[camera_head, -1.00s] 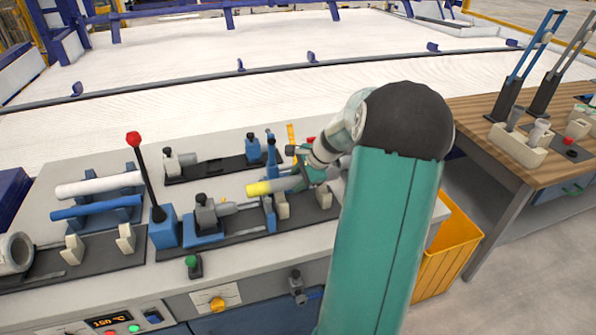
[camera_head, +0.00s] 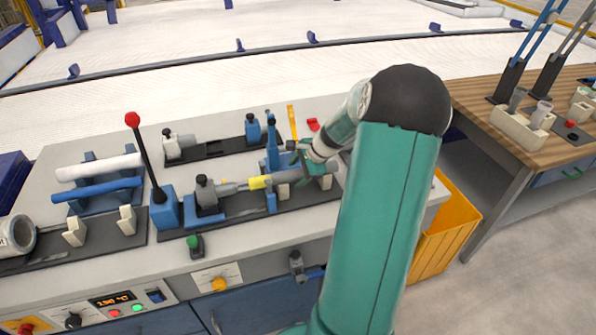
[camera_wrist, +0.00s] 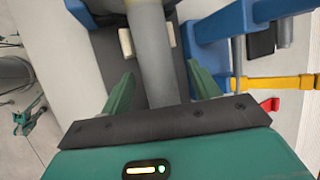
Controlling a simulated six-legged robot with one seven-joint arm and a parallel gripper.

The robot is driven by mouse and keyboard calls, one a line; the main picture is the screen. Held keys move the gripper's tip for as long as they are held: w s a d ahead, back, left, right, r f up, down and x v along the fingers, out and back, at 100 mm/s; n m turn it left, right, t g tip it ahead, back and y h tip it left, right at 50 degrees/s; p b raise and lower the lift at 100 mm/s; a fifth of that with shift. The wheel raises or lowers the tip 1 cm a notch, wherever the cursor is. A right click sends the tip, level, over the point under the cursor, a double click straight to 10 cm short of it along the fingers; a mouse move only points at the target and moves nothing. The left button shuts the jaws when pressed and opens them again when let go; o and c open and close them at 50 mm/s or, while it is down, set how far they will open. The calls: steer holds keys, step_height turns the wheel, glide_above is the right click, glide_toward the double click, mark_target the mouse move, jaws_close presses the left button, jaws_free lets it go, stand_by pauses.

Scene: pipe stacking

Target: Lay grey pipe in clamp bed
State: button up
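The grey pipe (camera_head: 290,175) with a yellow band (camera_head: 260,182) lies along the front clamp bed (camera_head: 236,223). Its left end meets, or nearly meets, a grey stub (camera_head: 230,189) in the bed's left clamp. My gripper (camera_head: 316,163) is at the pipe's right part. In the wrist view the grey pipe (camera_wrist: 153,55) runs between my two fingers (camera_wrist: 160,85), with a visible gap on each side, so the gripper looks open around it. Cream jaws (camera_wrist: 126,42) stand on both sides of the pipe. The pipe's underside is hidden.
A lever with a red knob (camera_head: 133,120) stands left of the bed. A white pipe (camera_head: 98,167) and a blue pipe (camera_head: 97,189) rest on a rack at left. A blue upright (camera_head: 272,145) stands close behind the pipe. A yellow bin (camera_head: 441,235) is at right.

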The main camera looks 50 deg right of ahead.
steer(key=v, duration=1.3)
steer(key=shift+s+r, duration=0.25)
steer(key=shift+r, duration=0.05)
steer(key=w+a+r+n+g, duration=0.1)
steer(key=a+r+n, duration=0.25)
steer(key=a, duration=0.45)
steer(key=a+r+n+h, duration=0.15)
steer(key=a+n, duration=0.25)
steer(key=a, duration=0.4)
steer(key=w+a+r+n+g, duration=0.1)
steer(key=a+r+n, duration=0.25)
steer(key=a, duration=0.45)
steer(key=s+a+n+t, duration=0.1)
steer(key=s+a+n, duration=0.4)
steer(key=a+n, duration=0.1)
steer(key=s+a+r+n, duration=0.1)
steer(key=s+a+n, duration=0.4)
steer(key=a, duration=0.4)
steer(key=shift+s+a+n+t, duration=0.2)
steer(key=shift+s+n+t, duration=0.2)
